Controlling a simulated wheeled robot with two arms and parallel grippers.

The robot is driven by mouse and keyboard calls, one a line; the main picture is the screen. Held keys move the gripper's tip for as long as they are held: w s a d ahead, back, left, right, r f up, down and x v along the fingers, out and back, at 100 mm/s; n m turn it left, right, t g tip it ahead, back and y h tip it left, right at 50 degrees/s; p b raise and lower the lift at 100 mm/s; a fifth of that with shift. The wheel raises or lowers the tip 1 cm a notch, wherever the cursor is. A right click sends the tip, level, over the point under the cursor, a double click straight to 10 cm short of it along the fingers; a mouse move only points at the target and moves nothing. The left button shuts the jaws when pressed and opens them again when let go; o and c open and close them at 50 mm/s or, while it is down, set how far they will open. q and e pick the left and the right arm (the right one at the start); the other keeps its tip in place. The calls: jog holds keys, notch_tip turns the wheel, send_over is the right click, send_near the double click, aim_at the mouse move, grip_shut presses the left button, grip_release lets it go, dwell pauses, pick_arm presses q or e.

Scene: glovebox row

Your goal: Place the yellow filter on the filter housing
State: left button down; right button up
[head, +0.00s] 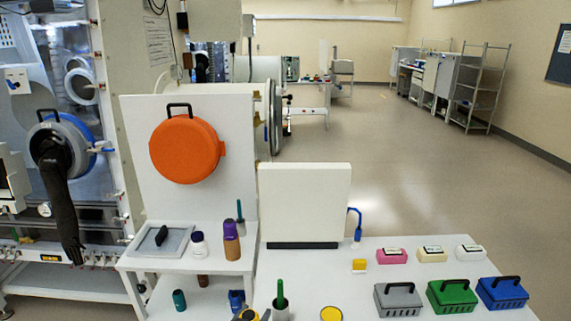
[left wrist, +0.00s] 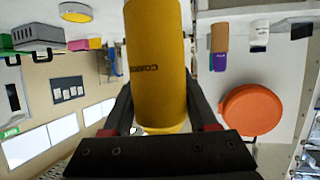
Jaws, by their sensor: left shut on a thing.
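The yellow filter (left wrist: 157,65) is a cylinder with dark lettering, large in the left wrist view. My left gripper (left wrist: 160,108) is shut on it, one finger on each side. In the head view my left gripper (head: 250,315) shows only at the bottom edge, with a bit of yellow by it. A round piece with a yellow top (head: 331,314) stands on the white table to its right, apart from it; it also shows in the left wrist view (left wrist: 75,12). I cannot tell for sure whether this is the filter housing. My right gripper is not in view.
Grey (head: 398,299), green (head: 451,296) and blue (head: 502,293) handled boxes stand at right. A white upright panel (head: 304,203) and an orange round lid (head: 185,149) are behind.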

pick_arm(q)
jog(key=s+a+f+n+y+b, duration=0.1)
jog(key=s+a+f+n+y, duration=0.1)
jog(key=s+a+f, duration=0.5)
notch_tip(320, 180, down, 3)
jog(key=shift+s+a+r+y, duration=0.2)
jog(key=shift+a+y, duration=0.4)
jog(key=shift+a, duration=0.55)
